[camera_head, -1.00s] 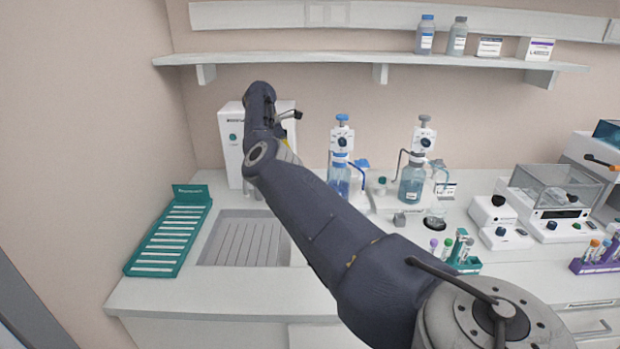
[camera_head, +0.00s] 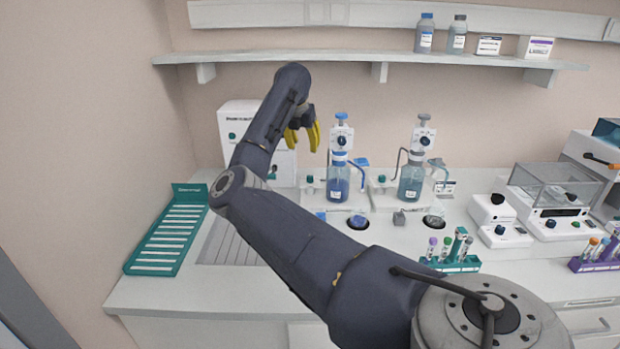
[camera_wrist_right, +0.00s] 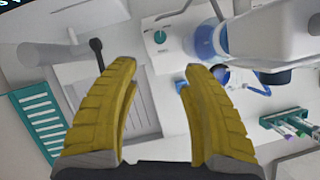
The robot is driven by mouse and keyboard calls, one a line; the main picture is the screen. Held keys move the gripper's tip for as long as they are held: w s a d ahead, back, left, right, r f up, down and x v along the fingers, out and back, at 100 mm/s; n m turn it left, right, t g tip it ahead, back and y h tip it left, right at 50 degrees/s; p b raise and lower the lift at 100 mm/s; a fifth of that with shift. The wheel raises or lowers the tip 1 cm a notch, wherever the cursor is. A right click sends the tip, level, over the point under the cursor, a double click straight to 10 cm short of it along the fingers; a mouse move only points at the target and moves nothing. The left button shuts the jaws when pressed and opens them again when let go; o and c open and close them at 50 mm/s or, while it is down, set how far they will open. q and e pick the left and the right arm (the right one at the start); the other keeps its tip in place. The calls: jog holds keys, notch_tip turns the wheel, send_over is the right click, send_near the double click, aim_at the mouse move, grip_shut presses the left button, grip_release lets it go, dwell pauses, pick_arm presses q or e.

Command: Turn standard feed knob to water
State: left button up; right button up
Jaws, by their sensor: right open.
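My right gripper (camera_head: 303,138) has yellow fingers and is open and empty, in front of the white machine and left of the blue-topped dispenser (camera_head: 338,185). In the right wrist view the open fingers (camera_wrist_right: 158,75) have nothing between them. A small green knob (camera_head: 310,180) sits on a white base left of that dispenser. A green knob on a white block (camera_wrist_right: 160,37) shows beyond the fingertips, apart from them. Another green knob (camera_head: 382,180) sits by the grey-topped dispenser (camera_head: 411,183). Knob labels are too small to read, so I cannot tell which is standard feed. My left gripper is not in view.
The white machine (camera_head: 237,117) with a green knob stands at the back left. A green rack (camera_head: 165,240) lies beside the sink, which my arm partly covers. A tube rack (camera_head: 455,264) and a balance (camera_head: 555,205) are to the right. A shelf (camera_head: 340,57) runs above.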

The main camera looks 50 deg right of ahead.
aim_at(310, 176)
jog(key=x, duration=1.7)
jog(key=shift+f, duration=0.2)
grip_shut()
